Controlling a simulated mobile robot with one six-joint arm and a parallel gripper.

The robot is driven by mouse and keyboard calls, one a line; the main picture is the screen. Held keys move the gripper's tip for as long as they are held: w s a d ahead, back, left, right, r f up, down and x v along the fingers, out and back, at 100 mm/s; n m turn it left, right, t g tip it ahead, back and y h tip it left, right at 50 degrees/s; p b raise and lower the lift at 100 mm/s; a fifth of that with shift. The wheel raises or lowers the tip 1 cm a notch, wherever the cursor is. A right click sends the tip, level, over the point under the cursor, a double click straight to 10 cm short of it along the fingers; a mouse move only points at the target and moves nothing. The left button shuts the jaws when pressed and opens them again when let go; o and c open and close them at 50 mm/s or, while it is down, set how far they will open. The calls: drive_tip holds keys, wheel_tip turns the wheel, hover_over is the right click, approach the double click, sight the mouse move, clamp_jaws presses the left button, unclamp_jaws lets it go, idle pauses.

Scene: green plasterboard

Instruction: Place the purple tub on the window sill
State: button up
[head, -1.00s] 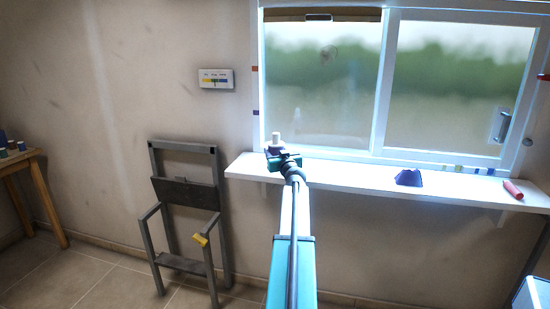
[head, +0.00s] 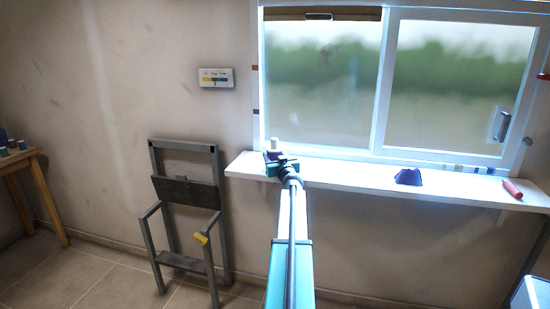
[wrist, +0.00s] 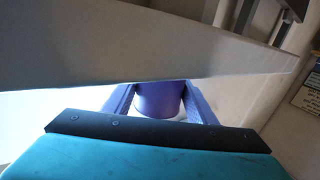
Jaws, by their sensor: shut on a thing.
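My gripper (head: 276,160) is at the left part of the white window sill (head: 340,178). It is shut on the purple tub (wrist: 160,98), which shows between the two fingers in the wrist view. In the head view the tub (head: 271,154) is small and mostly hidden behind the gripper, with a pale top piece showing above. In the wrist view the sill's pale edge (wrist: 130,45) crosses in front and hides part of the tub and the fingertips. I cannot tell whether the tub touches the sill.
A dark blue block (head: 408,177) and a red cylinder (head: 512,189) lie on the sill to the right. The sill between my gripper and the block is clear. The window (head: 380,85) rises behind. A grey metal frame (head: 185,200) leans against the wall at left.

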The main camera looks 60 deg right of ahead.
drive_tip(key=shift+f+b, duration=0.3)
drive_tip(key=o, duration=1.2)
drive_tip(key=shift+c, duration=0.2)
drive_tip(key=shift+r, duration=0.15)
drive_tip(key=b+v, duration=0.2)
drive_tip(key=v, duration=1)
drive_tip(key=shift+s, duration=0.1)
idle(0.4)
